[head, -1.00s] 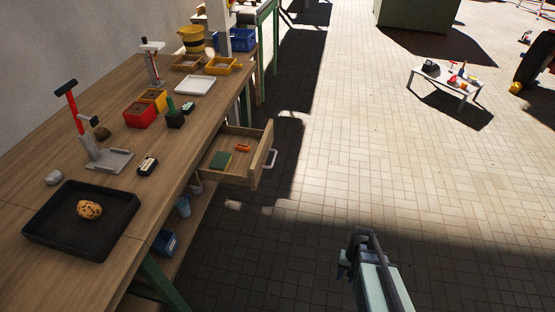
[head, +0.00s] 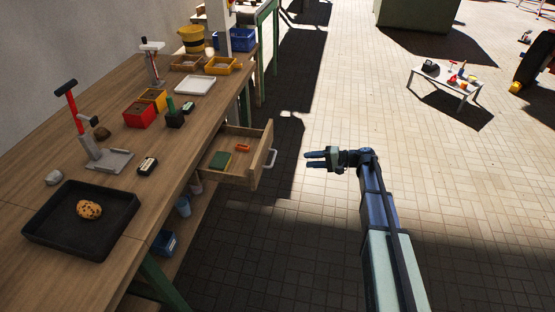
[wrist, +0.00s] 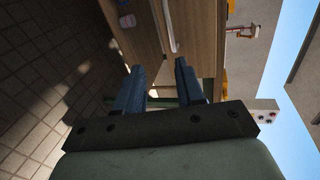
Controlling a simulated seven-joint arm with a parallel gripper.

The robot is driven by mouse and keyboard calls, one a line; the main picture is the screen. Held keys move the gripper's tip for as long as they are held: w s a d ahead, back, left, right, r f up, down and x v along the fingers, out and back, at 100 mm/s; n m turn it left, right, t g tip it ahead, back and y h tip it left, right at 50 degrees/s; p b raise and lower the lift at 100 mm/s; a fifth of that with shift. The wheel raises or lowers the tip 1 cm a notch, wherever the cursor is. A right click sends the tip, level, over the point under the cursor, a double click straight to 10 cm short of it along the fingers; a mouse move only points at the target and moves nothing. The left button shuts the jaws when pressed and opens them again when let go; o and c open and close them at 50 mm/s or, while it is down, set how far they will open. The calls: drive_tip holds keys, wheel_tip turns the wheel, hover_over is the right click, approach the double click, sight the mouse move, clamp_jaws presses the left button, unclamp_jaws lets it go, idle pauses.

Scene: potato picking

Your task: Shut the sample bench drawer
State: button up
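The sample bench drawer (head: 229,171) is pulled out from the right side of the wooden bench (head: 150,205). Its front panel (head: 262,155) has a pale handle (head: 271,160) on the outer face. A green item (head: 221,159) and a small orange item (head: 242,148) lie inside. My gripper (head: 306,160) is open and empty, to the right of the handle and apart from it, fingers pointing left toward the drawer. In the wrist view my two dark blue fingers (wrist: 159,75) are spread, with the pale handle (wrist: 166,25) beyond them.
On the bench are a black tray (head: 43,238) with a potato, a red-handled press (head: 108,160), red and yellow bins, and a white tray (head: 195,85). Below are a blue bin (head: 165,243) and a bucket.

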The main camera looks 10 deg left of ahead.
drive_tip(key=a+f+n, duration=0.1)
drive_tip(key=a, duration=1.2)
drive_tip(key=shift+s+a+f+y, duration=0.25)
drive_tip(key=shift+a+f+y, duration=0.05)
drive_tip(key=shift+a+f, duration=0.1)
clamp_jaws()
idle(0.4)
